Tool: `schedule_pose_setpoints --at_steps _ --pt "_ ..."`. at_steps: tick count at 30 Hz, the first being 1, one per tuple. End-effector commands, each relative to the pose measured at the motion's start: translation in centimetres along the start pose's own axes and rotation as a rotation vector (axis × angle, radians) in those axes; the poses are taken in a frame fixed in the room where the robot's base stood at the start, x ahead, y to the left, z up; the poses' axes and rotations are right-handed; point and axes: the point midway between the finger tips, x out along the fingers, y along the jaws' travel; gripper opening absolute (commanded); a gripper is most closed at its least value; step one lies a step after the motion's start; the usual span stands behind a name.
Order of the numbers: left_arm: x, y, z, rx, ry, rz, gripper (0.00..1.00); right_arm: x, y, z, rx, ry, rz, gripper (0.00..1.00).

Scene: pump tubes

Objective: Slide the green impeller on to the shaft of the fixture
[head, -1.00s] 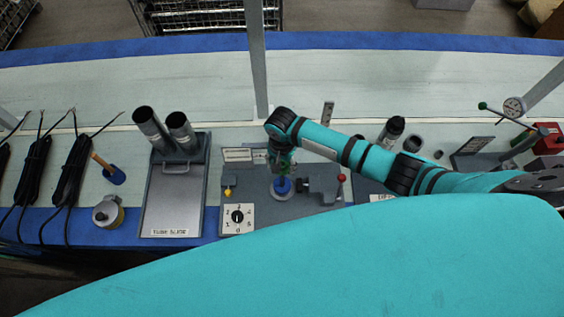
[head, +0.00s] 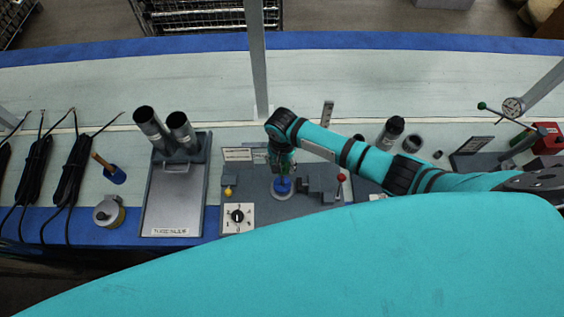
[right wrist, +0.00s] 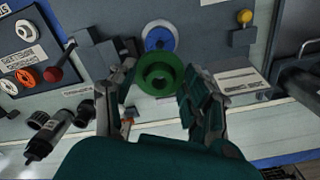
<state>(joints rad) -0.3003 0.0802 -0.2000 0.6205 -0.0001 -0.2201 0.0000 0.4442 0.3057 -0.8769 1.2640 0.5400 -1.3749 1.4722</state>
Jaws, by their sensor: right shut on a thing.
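The green impeller (right wrist: 160,73) is a round green ring with a dark hole, seen end-on in the right wrist view. My right gripper (right wrist: 157,78) is shut on it, one finger on each side. The blue part of the fixture (right wrist: 160,38), with a pale ring around it, shows just beyond the impeller. In the head view this blue part (head: 282,186) stands on the grey fixture plate (head: 270,212), and my right gripper (head: 281,162) is right behind and above it. I cannot tell whether the impeller touches the shaft. My left gripper is not in view.
A numbered dial (head: 238,217) and a yellow knob (head: 228,191) sit left of the blue part. A grey block and a red-knobbed lever (head: 341,178) are on its right. A tray with two tubes (head: 175,205) stands further left. A post (head: 257,60) rises behind.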

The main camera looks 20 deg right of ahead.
Motion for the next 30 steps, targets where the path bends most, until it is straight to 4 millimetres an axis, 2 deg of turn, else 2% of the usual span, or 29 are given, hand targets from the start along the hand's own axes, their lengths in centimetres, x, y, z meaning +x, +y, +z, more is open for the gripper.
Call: schedule_pose_setpoints --at_steps 28,29,30 --pt "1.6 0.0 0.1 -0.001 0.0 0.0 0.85 2.5 0.0 0.0 0.001 -0.001 0.001 0.3" --pt "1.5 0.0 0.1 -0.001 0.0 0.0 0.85 2.4 0.0 0.0 0.001 -0.001 0.0 0.53" --pt "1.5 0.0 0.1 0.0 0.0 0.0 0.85 2.4 0.0 0.0 0.001 -0.001 0.0 0.59"
